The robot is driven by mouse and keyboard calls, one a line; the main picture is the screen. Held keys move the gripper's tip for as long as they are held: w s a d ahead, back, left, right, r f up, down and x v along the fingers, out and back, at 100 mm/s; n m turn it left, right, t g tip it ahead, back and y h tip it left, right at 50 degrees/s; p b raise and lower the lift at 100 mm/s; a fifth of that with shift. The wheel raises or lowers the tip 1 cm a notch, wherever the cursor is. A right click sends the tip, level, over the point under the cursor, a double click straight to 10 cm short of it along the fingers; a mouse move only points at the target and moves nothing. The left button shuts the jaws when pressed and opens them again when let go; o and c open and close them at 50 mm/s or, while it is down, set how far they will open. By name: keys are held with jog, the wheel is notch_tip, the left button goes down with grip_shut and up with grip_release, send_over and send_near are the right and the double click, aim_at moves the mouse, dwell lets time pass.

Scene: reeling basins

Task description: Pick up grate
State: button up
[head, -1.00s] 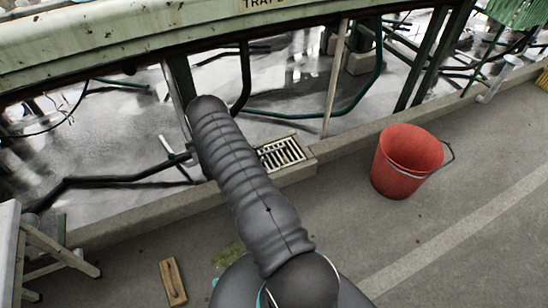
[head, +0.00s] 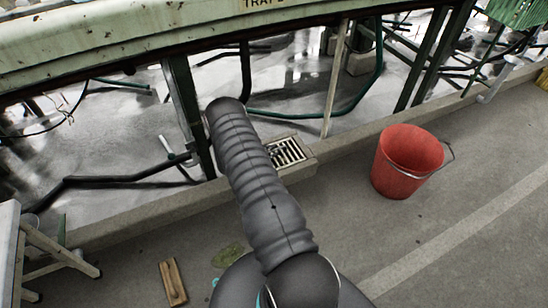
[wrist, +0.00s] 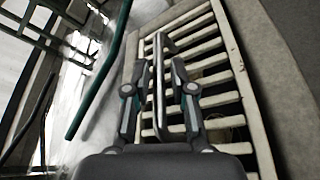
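The grate (head: 290,150) is a pale slotted panel set in the low concrete curb in the head view. My arm hides its left part there. In the wrist view the grate (wrist: 208,62) fills the middle, its bars running across and a raised metal handle (wrist: 160,50) standing along it. My gripper (wrist: 160,66) is open over the grate, with one finger on each side of the handle. A gap seems to show between the handle and each finger. The gripper itself is hidden in the head view.
A red bucket (head: 406,165) stands on the floor right of the grate. A wooden piece (head: 172,282) lies at the lower left. A green beam (head: 120,45) crosses above the wet basin, with posts and a green hose (head: 300,116) behind the grate. A hose (wrist: 100,75) also runs left of my gripper.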

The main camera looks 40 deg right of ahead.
grip_shut()
jog(key=shift+r, duration=0.2)
